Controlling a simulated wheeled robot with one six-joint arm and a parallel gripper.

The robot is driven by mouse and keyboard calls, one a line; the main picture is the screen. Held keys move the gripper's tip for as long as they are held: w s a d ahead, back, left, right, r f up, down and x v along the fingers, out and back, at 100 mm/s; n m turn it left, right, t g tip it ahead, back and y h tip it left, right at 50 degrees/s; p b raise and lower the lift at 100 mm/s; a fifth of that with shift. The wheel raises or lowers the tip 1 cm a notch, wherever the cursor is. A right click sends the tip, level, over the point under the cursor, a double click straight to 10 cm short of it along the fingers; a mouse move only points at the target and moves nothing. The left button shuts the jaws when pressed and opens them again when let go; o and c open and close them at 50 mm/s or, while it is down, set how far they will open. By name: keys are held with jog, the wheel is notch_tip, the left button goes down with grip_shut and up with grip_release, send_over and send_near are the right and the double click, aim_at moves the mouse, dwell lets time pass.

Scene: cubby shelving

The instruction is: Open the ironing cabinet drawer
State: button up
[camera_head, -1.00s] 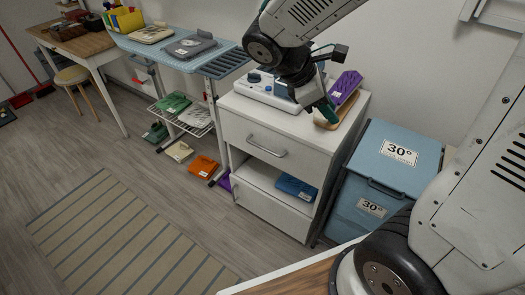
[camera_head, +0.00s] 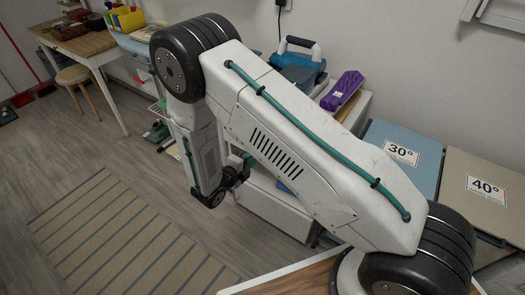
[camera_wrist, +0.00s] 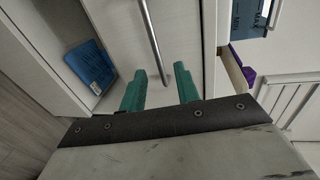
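The white ironing cabinet (camera_head: 270,212) is mostly hidden behind my arm in the head view; its lower front and part of its top show. In the wrist view the pale drawer front (camera_wrist: 185,25) fills the upper middle, with a grey metal bar handle (camera_wrist: 152,38) across it. My gripper (camera_wrist: 160,68) has two green fingers, spread apart and empty. The end of the handle appears between the fingertips, one finger on each side; I cannot tell whether either touches it. The drawer looks shut. In the head view the fingertips are hard to make out.
A blue folded item (camera_wrist: 90,65) lies in the cabinet's open shelf beside the drawer. A purple item (camera_head: 343,90) and a blue and white iron (camera_head: 298,65) stand on top. Lidded bins (camera_head: 400,150) stand right. A striped rug (camera_head: 120,235) covers open floor left.

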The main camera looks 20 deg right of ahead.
jog(key=x, duration=0.7)
jog(key=shift+w+f, duration=0.3)
jog(key=shift+f, duration=0.05)
jog(key=shift+d, duration=0.15)
grip_shut()
